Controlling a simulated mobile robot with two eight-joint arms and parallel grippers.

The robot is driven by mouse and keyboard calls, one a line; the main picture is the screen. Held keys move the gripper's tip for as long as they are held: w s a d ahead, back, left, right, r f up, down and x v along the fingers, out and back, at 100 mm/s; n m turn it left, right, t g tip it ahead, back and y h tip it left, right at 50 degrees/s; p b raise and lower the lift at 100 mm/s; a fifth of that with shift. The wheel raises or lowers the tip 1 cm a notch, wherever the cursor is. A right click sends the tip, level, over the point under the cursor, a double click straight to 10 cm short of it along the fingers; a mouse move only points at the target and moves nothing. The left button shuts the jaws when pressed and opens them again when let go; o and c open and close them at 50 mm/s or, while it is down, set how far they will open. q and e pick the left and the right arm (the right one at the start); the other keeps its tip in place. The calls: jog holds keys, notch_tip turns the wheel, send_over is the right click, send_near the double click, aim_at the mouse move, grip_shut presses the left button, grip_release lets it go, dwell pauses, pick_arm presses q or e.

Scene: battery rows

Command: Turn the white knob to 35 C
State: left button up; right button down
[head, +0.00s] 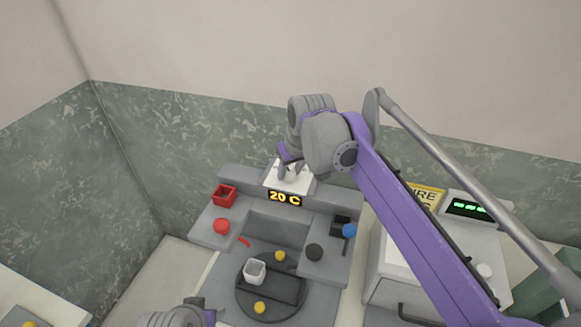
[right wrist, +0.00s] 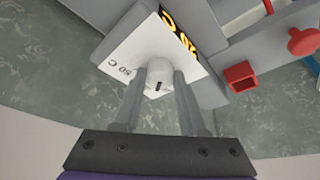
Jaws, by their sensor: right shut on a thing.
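The white knob (right wrist: 160,74) sits on a white panel (right wrist: 118,52), with a short dark mark on its face. My right gripper (head: 290,170) reaches down to this panel in the head view. In the right wrist view its two fingers stand on either side of the knob and are shut on it. A display (head: 285,198) below the panel reads 20 C in yellow.
The grey station holds a red square socket (head: 224,195), a red knob (head: 221,227), a blue knob (head: 349,230) and a black knob (head: 314,252). A device with a green display (head: 468,208) is at right.

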pick_arm(q)
jog(key=shift+w+r+p, duration=0.3)
jog(key=shift+r+p, duration=0.15)
jog(key=shift+r, duration=0.3)
pick_arm(e)
jog(key=shift+a+m+h, duration=0.1)
jog(key=shift+m+h, duration=0.7)
jog(key=shift+m, duration=1.1)
jog(key=shift+c, duration=2.2)
grip_release()
pick_arm(q)
jog(key=shift+w+r+p, duration=0.25)
jog(key=shift+r+p, duration=0.05)
jog(key=shift+r, duration=0.2)
pick_arm(e)
jog(key=v, duration=1)
jog(key=shift+s+r, duration=0.3)
jog(key=shift+r, duration=0.05)
